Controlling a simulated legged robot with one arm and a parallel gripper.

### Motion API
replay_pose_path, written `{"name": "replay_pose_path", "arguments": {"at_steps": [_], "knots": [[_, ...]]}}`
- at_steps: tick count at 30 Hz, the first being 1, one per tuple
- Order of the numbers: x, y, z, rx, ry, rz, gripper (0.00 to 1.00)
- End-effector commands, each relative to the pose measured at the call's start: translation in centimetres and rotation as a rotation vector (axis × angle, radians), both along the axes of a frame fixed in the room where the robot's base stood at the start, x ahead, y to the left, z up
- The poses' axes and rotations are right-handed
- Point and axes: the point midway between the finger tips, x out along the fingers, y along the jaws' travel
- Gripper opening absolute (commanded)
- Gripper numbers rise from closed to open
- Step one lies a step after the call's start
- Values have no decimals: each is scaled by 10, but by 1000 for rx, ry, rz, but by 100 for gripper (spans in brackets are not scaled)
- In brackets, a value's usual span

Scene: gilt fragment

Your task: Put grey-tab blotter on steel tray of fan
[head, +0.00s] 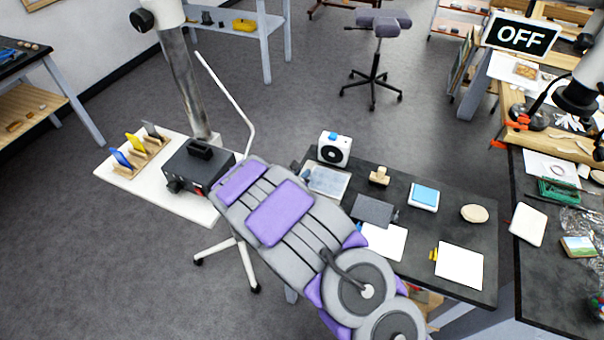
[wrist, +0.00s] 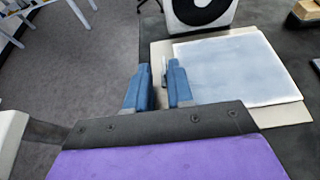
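The fan (head: 334,149) is a white box with a dark round front; its lower part shows in the wrist view (wrist: 203,12). The steel tray (head: 327,181) lies in front of it, pale blue-grey with a beige rim in the wrist view (wrist: 290,115). My gripper (wrist: 158,90) has two blue fingers set apart, at the tray's left edge. A small pale piece (wrist: 164,70) shows between or behind the fingers; I cannot tell whether it is a tab or is touched. A white sheet (head: 384,241) lies partly behind my arm. I cannot make out a grey tab on it.
Another white sheet (head: 460,265) has a yellow tab. A dark square (head: 373,211), a wooden stamp-like block (head: 379,176), a blue-topped pad (head: 423,196) and an oval beige piece (head: 474,213) share the dark table. A black box (head: 197,164) stands left of my arm.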

Motion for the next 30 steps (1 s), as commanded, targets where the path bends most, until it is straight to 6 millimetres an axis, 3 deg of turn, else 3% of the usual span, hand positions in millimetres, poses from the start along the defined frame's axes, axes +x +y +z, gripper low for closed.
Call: {"name": "replay_pose_path", "arguments": {"at_steps": [17,30], "knots": [[0,-2,4,2,1,1,28],[-73,26,36,0,2,5,28]]}}
